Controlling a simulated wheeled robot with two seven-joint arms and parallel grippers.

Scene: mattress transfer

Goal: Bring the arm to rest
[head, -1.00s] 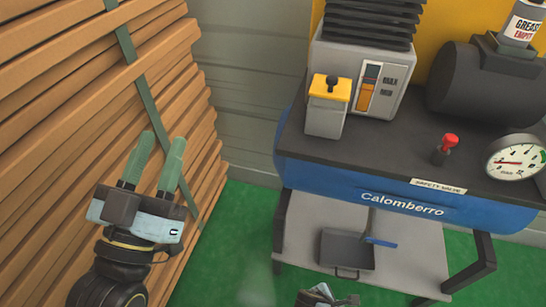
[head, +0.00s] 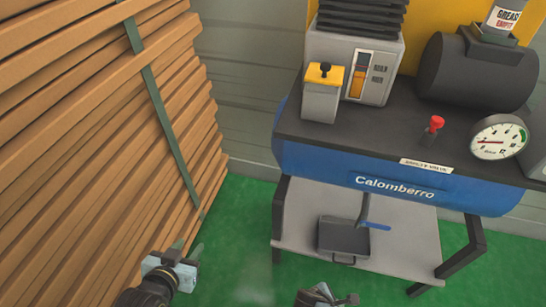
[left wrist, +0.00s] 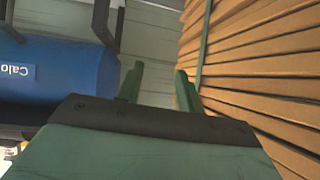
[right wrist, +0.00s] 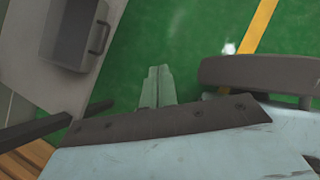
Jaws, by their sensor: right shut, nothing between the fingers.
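My left gripper (head: 173,264) is low in the head view, beside the foot of the wooden stack. Its green fingers stand apart with nothing between them in the left wrist view (left wrist: 160,82). My right gripper (head: 325,295) shows only in part at the bottom edge of the head view, in front of the workbench. In the right wrist view its pale green fingers (right wrist: 157,85) lie together, empty, above the green floor.
A tall stack of wooden planks (head: 90,150) with a green strap fills the left. A blue workbench (head: 300,163) marked Calomberro carries a grey machine, a red-topped valve and a gauge. Green floor (head: 238,230) is clear between stack and bench.

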